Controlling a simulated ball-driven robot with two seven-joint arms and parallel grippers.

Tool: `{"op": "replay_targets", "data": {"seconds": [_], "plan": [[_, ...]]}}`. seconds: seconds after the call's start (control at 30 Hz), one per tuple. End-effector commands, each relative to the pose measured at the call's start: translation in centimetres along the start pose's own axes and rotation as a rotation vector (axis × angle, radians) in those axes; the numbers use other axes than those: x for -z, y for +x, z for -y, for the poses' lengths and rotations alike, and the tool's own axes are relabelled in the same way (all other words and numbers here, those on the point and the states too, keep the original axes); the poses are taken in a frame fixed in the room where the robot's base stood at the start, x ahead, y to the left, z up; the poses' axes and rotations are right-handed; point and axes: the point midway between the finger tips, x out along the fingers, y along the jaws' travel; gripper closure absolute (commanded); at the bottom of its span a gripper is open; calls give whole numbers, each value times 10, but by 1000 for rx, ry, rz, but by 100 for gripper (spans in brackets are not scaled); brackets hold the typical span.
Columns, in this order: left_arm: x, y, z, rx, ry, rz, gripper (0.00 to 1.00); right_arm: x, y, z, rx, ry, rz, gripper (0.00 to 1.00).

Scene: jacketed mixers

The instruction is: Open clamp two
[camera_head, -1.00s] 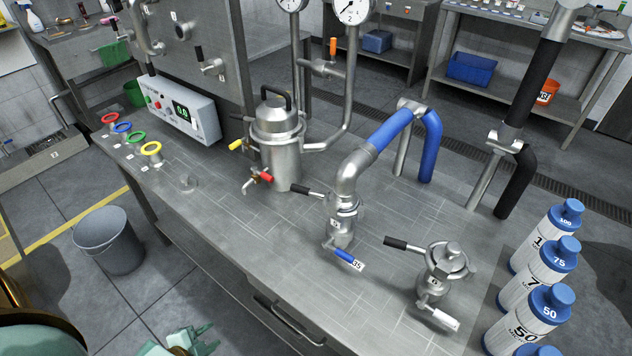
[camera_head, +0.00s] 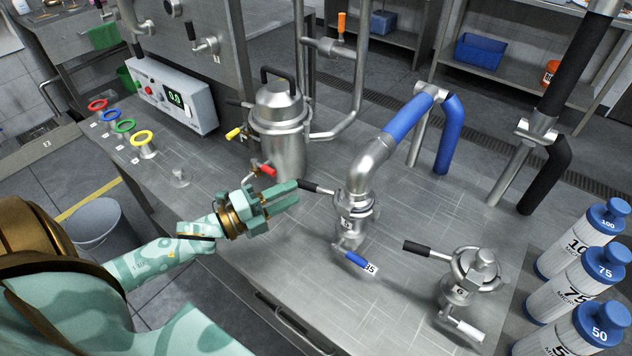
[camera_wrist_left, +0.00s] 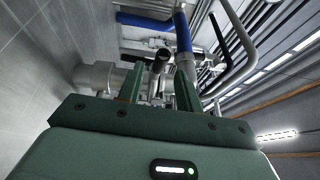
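Two clamps with black handles show on the bench. The nearer one to my left gripper (camera_head: 297,194) is the clamp (camera_head: 355,205) around the joint under the blue-sleeved pipe; its black handle (camera_head: 316,187) points left. The other clamp (camera_head: 476,268) is on the capped fitting at right, its black handle (camera_head: 430,248) also pointing left. In the left wrist view a dark round handle end (camera_wrist_left: 161,58) shows between the fingers. My right gripper is out of view.
A steel vessel (camera_head: 280,125) with a red-handled tap stands behind my left gripper. A blue-handled valve (camera_head: 352,258) sits below the first clamp. White bottles (camera_head: 575,240) with blue caps stand at right. The bench front is clear.

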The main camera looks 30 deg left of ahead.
Motion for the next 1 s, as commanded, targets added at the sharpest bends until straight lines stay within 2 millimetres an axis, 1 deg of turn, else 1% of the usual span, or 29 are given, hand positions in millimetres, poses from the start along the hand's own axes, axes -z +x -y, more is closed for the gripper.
{"op": "replay_targets", "data": {"seconds": [0.03,0.1,0.2,0.3,0.4,0.5,0.7,0.73,0.83,0.87,1.0], "plan": [[0,14,0,4,0,-1,65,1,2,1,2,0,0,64],[0,29,0,3,-1,0,65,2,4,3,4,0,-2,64],[0,48,0,1,0,0,65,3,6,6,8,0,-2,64],[0,61,-1,1,-3,1,65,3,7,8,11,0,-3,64],[-1,68,-1,-1,-3,2,65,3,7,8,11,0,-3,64],[0,71,-1,-1,-3,1,65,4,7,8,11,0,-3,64],[0,71,-1,-2,-3,1,65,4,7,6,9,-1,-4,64],[0,71,-1,-2,-3,1,68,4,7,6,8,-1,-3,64],[0,71,-1,-2,-3,1,95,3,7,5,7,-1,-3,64],[0,71,-1,-2,-3,1,100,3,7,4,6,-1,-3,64],[0,71,-1,-2,-3,2,100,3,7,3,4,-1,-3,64]]}}
